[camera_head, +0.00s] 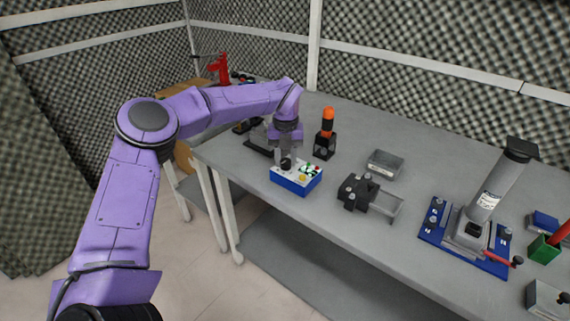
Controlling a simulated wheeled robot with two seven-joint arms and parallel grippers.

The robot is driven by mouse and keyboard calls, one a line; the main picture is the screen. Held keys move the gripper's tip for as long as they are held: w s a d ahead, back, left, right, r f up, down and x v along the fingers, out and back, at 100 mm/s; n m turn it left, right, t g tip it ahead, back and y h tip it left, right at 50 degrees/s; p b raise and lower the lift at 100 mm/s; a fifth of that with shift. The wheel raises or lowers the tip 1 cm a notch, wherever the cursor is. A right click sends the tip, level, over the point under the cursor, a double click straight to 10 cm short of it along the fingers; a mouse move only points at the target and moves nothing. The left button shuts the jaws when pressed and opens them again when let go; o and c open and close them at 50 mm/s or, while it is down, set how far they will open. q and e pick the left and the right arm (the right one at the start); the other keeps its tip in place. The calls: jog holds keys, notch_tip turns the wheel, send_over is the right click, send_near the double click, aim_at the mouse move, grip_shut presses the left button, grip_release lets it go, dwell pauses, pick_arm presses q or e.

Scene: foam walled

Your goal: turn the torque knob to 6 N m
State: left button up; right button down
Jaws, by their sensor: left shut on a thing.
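A small blue box with a white top panel (297,178) stands near the front edge of the grey table. Its top carries a dark knob (286,164) at the left, with green, red and yellow parts beside it. My left gripper (285,156) points straight down over the knob and is shut on it. The fingers hide part of the knob, and its pointer and scale are too small to read. My right gripper is not in view.
An orange-topped black device (326,135) stands just behind the box. A black clamp block (356,192) is to its right, with a grey box (384,163) behind. A blue-based fixture with a tilted grey cylinder (492,192) stands farther right. Bare tabletop (430,175) lies between.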

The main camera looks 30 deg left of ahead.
aim_at(285, 161)
pick_arm(q)
jog(key=n+b, duration=0.2)
jog(key=n, duration=0.1)
jog(key=shift+w+f+n+b, duration=0.1)
jog(key=shift+f+n+b, duration=0.05)
jog(key=shift+n+b, duration=0.75)
jog(key=shift+n, duration=0.3)
jog(key=o, duration=0.8)
jog(key=shift+o, duration=1.2)
jog(key=shift+a, duration=0.15)
notch_tip(285, 161, up, 11)
jog(key=shift+f, duration=0.2)
